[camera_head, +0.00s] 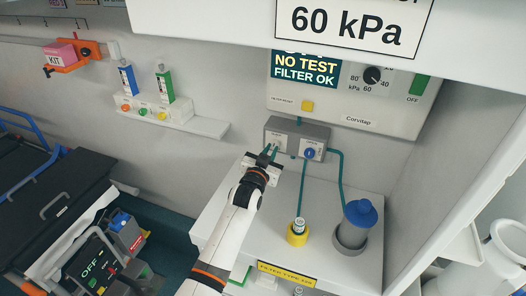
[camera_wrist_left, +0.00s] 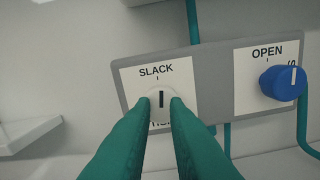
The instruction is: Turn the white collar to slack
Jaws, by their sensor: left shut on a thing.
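The white collar (camera_wrist_left: 160,98) sits on a white label plate in the left wrist view, with the word SLACK and a short tick above it. The dark line on the collar stands about upright and points to that tick. A lower word on the plate is mostly hidden by my fingers. My left gripper (camera_wrist_left: 161,104) has its green fingertips closed on both sides of the collar. In the head view my left gripper (camera_head: 268,155) reaches the left half of the grey panel (camera_head: 318,130) and hides the collar. My right gripper is not in view.
A blue knob (camera_head: 309,153) is close by on the panel's right half, marked OPEN in the wrist view. Green hoses run below it to a yellow-based fitting (camera_head: 297,239) and a blue-capped canister (camera_head: 361,213). A shelf with bottles (camera_head: 165,84) is at the left.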

